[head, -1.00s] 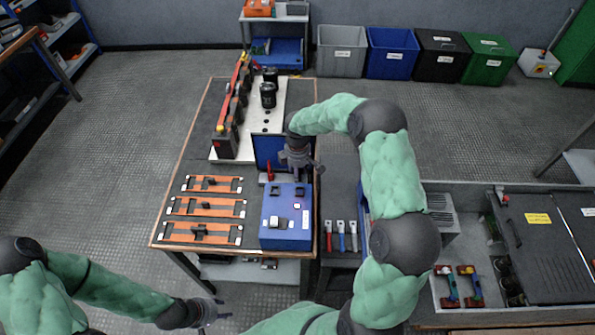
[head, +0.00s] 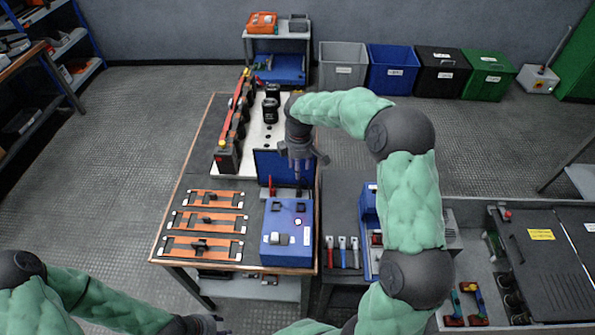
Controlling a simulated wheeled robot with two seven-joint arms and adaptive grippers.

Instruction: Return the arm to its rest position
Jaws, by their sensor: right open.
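My right arm, sleeved in green, arches in from the lower right. Its gripper (head: 303,163) is open and empty, pointing down in front of the upright blue panel (head: 268,168), above the back of the blue box (head: 287,222). I cannot tell how high it hangs. My left arm lies low at the left. Its gripper (head: 216,325) is near the bottom edge, off the front of the table, and its fingers are too small to read.
The wooden table (head: 165,228) holds several orange bars (head: 213,198), a white plate (head: 268,130) with black cylinders (head: 270,108), and a row of dark units. To its right are hand tools (head: 342,248) and a grey workbench (head: 470,205). Bins (head: 392,72) line the wall.

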